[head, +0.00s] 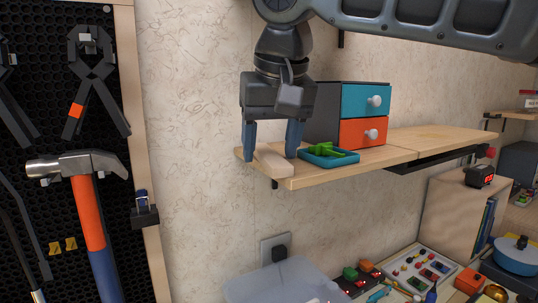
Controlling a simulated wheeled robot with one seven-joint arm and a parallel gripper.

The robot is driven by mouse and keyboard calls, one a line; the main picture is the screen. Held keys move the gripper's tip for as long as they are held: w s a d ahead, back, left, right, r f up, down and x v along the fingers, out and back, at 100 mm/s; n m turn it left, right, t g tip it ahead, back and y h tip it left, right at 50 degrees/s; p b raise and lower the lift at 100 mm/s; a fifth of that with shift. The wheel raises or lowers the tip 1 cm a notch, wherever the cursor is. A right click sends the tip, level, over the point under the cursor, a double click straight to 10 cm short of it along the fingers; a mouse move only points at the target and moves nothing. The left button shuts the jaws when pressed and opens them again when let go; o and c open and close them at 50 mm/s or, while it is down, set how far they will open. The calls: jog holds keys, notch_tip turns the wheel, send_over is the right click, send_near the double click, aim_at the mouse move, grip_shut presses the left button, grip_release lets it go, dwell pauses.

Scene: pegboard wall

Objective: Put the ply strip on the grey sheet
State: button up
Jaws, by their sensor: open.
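A pale wooden piece (273,164), which looks like the ply strip, lies on the left end of the wooden shelf (320,170). My gripper (271,152) points down over it with its two blue fingers apart. One finger is at the left of the strip and the other at its right, near the blue tray. I cannot tell whether either finger touches the strip. I cannot make out a grey sheet in this view.
A blue tray (348,161) with a green item stands just right of my gripper. Behind it is a drawer unit (365,115) with blue and orange fronts. A pegboard with a hammer (88,215) hangs at left. A clear bin (283,285) and a cluttered bench lie below.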

jog(key=shift+c, duration=0.4)
grip_shut()
